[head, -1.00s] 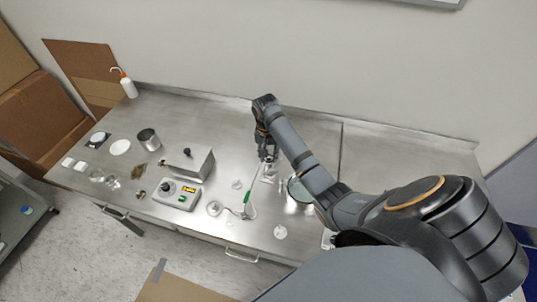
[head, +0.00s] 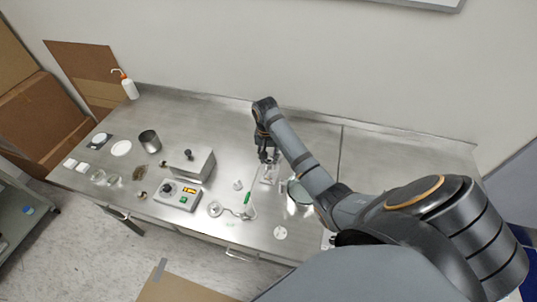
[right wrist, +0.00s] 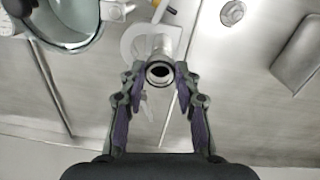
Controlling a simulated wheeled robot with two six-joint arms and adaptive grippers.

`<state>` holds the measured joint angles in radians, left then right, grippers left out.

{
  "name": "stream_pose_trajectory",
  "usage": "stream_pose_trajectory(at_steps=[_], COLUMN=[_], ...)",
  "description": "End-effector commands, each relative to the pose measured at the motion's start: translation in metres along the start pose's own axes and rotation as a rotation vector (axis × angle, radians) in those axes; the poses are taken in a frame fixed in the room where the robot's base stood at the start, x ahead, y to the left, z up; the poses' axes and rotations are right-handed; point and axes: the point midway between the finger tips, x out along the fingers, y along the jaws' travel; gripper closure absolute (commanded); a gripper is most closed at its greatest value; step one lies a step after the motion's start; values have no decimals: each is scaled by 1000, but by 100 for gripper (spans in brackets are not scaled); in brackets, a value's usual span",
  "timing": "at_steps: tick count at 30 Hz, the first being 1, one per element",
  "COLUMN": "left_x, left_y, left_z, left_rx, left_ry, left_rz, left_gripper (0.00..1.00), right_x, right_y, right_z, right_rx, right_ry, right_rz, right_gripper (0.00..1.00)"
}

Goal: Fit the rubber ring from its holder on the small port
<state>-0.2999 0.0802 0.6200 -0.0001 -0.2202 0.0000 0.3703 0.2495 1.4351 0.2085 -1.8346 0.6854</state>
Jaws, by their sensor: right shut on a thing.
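My right gripper (head: 268,156) is over the middle of the bench, its fingers pointing down. In the right wrist view, its two fingertips (right wrist: 159,75) close from both sides on a small grey ring with a dark centre, the rubber ring (right wrist: 159,82). Directly behind the ring is a pale rounded holder (right wrist: 134,42); I cannot tell whether they still touch. A round vessel with a teal-tinted rim (right wrist: 91,46) is at the upper left, with a metal fitting (right wrist: 115,10) beside it. I cannot tell which part is the small port. My left gripper is not in view.
A control box (head: 178,194), a metal block (head: 192,164), a steel beaker (head: 149,140) and a wash bottle (head: 129,88) stand to the left. A green-handled tool (head: 247,200) lies near my gripper. The back of the bench is mostly clear.

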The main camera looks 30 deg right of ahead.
Motion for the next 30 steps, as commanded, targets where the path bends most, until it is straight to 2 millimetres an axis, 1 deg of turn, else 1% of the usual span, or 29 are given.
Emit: stream_pose_trajectory(at_steps=[9,30], left_x=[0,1], left_y=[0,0], left_z=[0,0], left_rx=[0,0], left_ry=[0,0], left_rz=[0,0], left_gripper=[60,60], right_x=[0,9], right_y=[0,0], right_z=[0,0], right_rx=[0,0], right_ry=[0,0], right_rz=[0,0], right_gripper=[80,80])
